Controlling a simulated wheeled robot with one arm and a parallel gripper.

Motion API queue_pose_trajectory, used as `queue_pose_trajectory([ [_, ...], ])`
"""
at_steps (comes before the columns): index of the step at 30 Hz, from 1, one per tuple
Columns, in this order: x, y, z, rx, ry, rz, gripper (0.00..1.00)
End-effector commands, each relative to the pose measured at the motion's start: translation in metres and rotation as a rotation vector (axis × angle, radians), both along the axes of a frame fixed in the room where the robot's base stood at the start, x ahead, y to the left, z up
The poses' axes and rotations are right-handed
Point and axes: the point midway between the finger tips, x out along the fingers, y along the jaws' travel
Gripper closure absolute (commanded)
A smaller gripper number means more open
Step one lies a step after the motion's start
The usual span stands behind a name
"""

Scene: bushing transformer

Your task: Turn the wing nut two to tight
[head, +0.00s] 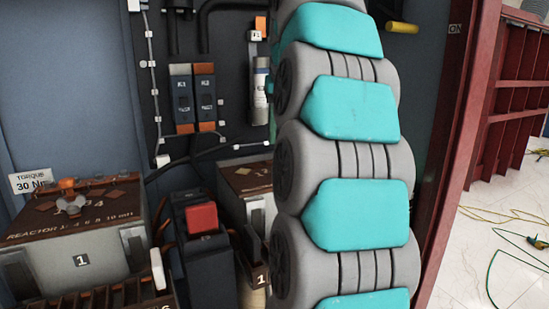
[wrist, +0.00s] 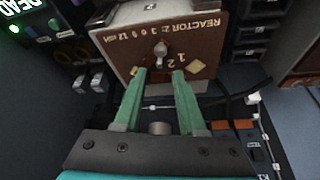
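In the wrist view my gripper (wrist: 159,73) is open, with its two green fingers apart and nothing held between them. A small grey wing nut (wrist: 161,50) stands on the brown top plate of a reactor box (wrist: 205,42), just beyond the gap between the fingertips. The fingers appear to be on either side of its line; I cannot tell whether they touch it. The plate's print reads upside down. In the head view this second reactor box (head: 247,180) is partly hidden by my arm, and my gripper is out of sight.
In the head view another reactor box (head: 85,262) marked 1 has its own wing nut (head: 70,204) and a "TORQUE 30 Nm" sign (head: 31,181) behind. A black unit with a red block (head: 201,217) stands between the boxes. Cables (wrist: 225,97) run close to the fingers.

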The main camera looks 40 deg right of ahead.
Motion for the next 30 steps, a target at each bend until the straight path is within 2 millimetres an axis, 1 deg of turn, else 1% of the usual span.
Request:
queue_pose_trajectory([
  [7,0.009,-0.004,-0.03,0.002,0.005,0.001,0.6],
  [8,0.009,-0.004,-0.029,0.003,0.006,0.001,0.6],
  [11,0.012,-0.006,-0.036,0.001,0.003,0.001,0.6],
  [19,0.022,-0.012,-0.065,0.003,0.005,0.001,0.6],
  [23,0.025,-0.013,-0.071,0.003,0.005,0.001,0.6],
  [30,0.025,-0.013,-0.071,0.002,0.002,0.001,0.6],
])
